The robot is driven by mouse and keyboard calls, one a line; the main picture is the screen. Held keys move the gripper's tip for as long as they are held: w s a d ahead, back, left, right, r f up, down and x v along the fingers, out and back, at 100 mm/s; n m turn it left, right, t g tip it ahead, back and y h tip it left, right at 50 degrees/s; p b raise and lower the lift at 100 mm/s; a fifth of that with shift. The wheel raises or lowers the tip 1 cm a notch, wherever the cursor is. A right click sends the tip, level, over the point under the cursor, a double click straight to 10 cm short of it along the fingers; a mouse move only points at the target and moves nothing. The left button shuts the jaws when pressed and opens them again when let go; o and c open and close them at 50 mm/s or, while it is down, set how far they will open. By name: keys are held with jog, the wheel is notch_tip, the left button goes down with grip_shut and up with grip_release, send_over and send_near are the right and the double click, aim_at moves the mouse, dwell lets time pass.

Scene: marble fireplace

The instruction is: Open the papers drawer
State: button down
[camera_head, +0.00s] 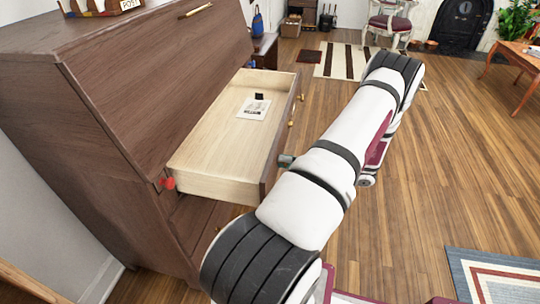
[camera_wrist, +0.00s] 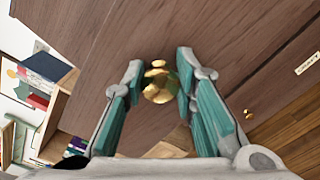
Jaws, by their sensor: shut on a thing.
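A pale wooden drawer (camera_head: 215,186) stands pulled well out of the dark brown cabinet (camera_head: 135,85) in the head view. A printed sheet (camera_head: 254,108) and a small black item (camera_head: 259,97) lie inside it. Brass handles show on the drawer's front edge. In the wrist view, my gripper (camera_wrist: 158,68) has its two teal fingers on either side of a round brass knob (camera_wrist: 160,88) and is shut on it. The knob is on a dark wooden front (camera_wrist: 110,40).
A small label (camera_wrist: 307,64) and another brass knob (camera_wrist: 248,113) show at the right of the wrist view. A red knob (camera_head: 168,183) is at the cabinet's near side. Open wooden floor (camera_head: 400,190) lies right of the drawer, with a rug (camera_head: 495,275) near the lower right.

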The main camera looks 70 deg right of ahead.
jog(key=shift+s, duration=1.2)
jog(key=shift+d, duration=0.1)
jog(key=c, duration=1.3)
grip_release()
jog(key=s, duration=0.8)
jog(key=s+d, duration=0.1)
jog(key=s, duration=0.3)
